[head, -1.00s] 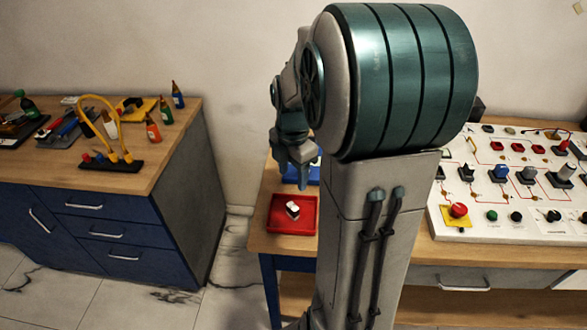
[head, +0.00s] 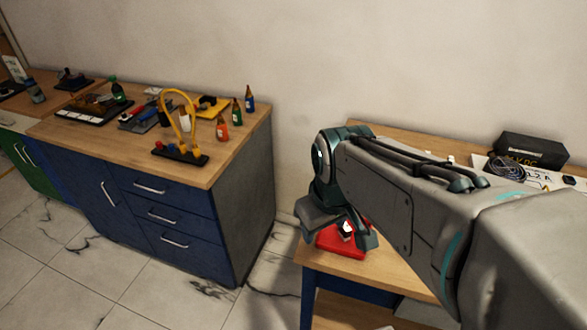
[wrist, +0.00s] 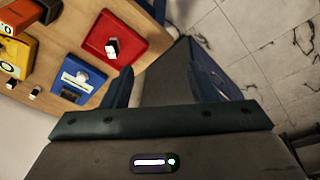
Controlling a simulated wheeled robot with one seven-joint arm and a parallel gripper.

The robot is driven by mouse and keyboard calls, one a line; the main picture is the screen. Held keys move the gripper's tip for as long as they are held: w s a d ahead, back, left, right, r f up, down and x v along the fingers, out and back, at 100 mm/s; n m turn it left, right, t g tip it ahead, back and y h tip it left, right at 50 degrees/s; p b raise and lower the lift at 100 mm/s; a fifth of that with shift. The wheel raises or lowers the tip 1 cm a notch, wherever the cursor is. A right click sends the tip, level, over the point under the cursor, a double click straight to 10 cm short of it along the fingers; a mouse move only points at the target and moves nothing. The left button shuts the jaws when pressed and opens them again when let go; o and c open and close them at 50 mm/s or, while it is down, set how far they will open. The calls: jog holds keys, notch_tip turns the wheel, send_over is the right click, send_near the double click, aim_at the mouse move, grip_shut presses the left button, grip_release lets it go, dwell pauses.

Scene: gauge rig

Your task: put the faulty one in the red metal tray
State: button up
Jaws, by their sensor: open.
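The red metal tray (wrist: 143,35) lies on the wooden table, at the upper left in the wrist view. A small white and black part (wrist: 112,48) sits in it. In the head view the red tray (head: 328,241) is partly hidden by my gripper (head: 345,232), and the part shows between the fingers. My gripper (wrist: 160,75) is open and empty in the wrist view, its fingers apart beside the tray. Two small black and white parts lie on bare wood: one (wrist: 36,90) and another (wrist: 11,83). Which part is faulty I cannot tell.
A blue tray (wrist: 62,94) holding a pale piece is beside the red one. A yellow instrument (wrist: 17,52) and an orange-red block (wrist: 12,22) are at the left. In the head view, a cluttered blue cabinet (head: 188,218) stands left, across a floor gap.

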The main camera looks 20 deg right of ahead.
jog(key=s+m, duration=0.1)
jog(key=m, duration=0.1)
jog(key=shift+s+a+m, duration=0.4)
dwell(1.1)
